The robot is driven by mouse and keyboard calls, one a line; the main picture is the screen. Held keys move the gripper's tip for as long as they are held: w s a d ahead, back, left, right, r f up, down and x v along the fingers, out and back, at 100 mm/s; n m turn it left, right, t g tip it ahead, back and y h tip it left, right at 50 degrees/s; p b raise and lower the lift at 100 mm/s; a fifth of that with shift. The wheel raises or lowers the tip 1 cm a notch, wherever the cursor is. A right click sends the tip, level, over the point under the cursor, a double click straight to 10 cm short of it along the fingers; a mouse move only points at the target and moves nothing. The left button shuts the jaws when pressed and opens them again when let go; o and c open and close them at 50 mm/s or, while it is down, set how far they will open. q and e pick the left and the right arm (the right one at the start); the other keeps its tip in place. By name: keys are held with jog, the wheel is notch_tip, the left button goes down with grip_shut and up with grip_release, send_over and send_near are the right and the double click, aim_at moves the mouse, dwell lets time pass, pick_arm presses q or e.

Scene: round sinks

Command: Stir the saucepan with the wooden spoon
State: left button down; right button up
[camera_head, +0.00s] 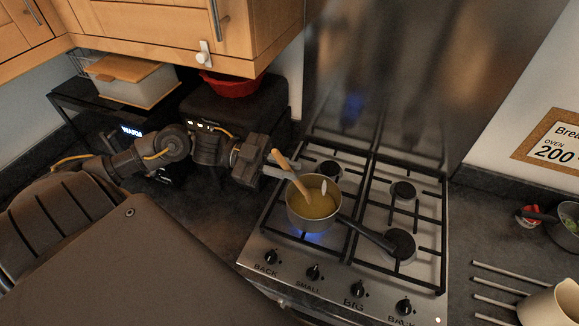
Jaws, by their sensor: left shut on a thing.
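A small grey saucepan (300,216) with yellow liquid (317,206) in it sits on the front left burner of the hob, over a blue flame. Its dark handle (366,234) points to the lower right. The wooden spoon (287,168) leans at a tilt, its lower end in the liquid and hidden there. My left gripper (279,170) comes in from the left and is shut on the spoon's upper part, just above and beyond the pan's rim. My right gripper is not in view.
The hob (410,285) has several black grates and front knobs. Wooden cupboards (170,25) hang above my left arm. A red bowl (232,84) rests on a black appliance. At the right stand a cream jug (552,305) and a small pot (568,232).

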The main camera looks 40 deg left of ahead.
aim_at(279, 159)
pick_arm(q)
jog(key=shift+s+a+r, duration=0.1)
jog(key=shift+s+r, duration=0.2)
jog(key=shift+r, duration=0.4)
jog(key=shift+s+a+r, duration=0.1)
jog(key=shift+s+r, duration=0.15)
jog(key=shift+r, duration=0.4)
jog(key=shift+s+r, duration=0.3)
jog(key=shift+r, duration=0.4)
